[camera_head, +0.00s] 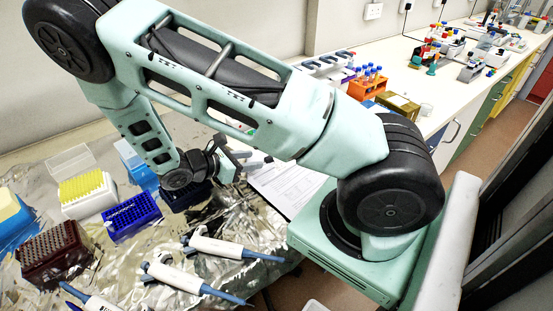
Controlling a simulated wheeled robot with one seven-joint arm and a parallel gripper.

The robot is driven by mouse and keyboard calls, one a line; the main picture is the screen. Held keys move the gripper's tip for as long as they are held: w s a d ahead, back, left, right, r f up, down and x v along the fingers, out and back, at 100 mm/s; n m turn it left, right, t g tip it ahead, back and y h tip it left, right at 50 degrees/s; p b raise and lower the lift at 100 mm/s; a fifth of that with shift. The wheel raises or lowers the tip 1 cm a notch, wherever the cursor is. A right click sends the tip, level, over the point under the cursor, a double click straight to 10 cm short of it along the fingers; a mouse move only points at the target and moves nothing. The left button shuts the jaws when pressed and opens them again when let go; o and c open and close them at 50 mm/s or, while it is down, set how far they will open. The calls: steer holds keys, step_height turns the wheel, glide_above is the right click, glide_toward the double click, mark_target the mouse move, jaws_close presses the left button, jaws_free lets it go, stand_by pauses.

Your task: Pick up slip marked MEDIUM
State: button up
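I cannot make out any slip marked MEDIUM in the head camera view. A white printed sheet (287,186) lies on the bench beside the arm, partly covered by it, and its print is too small to read. My gripper (256,160) is at the end of the arm, low over the bench near the left edge of the sheet. It is small and partly hidden, so I cannot tell whether its fingers are apart or hold anything.
Several blue and white pipettes (222,248) lie on crumpled foil (150,252) in front. Tip racks stand at left: yellow (82,188), blue (132,216) and dark red (52,250). An orange tube rack (367,86) and other lab items stand at the back right.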

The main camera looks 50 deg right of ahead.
mark_target(268, 157)
steer(key=shift+p+x, duration=1.15)
steer(key=shift+x, duration=1.85)
steer(key=shift+w, duration=0.15)
jaws_close()
